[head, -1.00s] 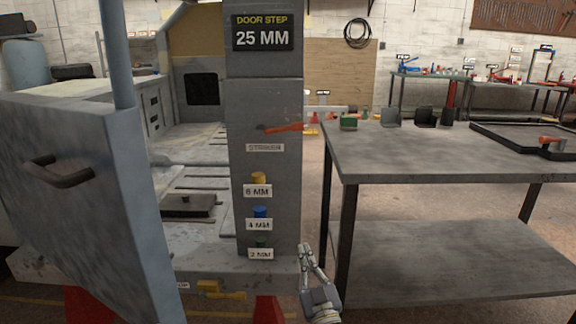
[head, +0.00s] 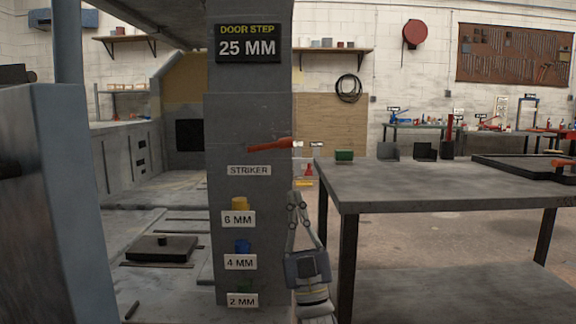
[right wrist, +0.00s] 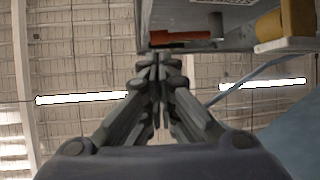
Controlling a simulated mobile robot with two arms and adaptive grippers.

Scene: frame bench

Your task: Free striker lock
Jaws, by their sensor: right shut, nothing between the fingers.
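The red striker lever (head: 268,145) sticks out from the grey door pillar (head: 248,118), just above the STRIKER label (head: 249,170). It lies nearly level in the head view. My right gripper (head: 297,194) is shut and empty, pointing up at the pillar's right edge, below and to the right of the lever. In the right wrist view the shut fingers (right wrist: 158,58) point up towards the red lever (right wrist: 182,38), with a gap that I cannot measure. My left gripper is not in view.
A blue-grey door (head: 70,210) stands open at left. A metal table (head: 450,186) stands close to the right of my right gripper.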

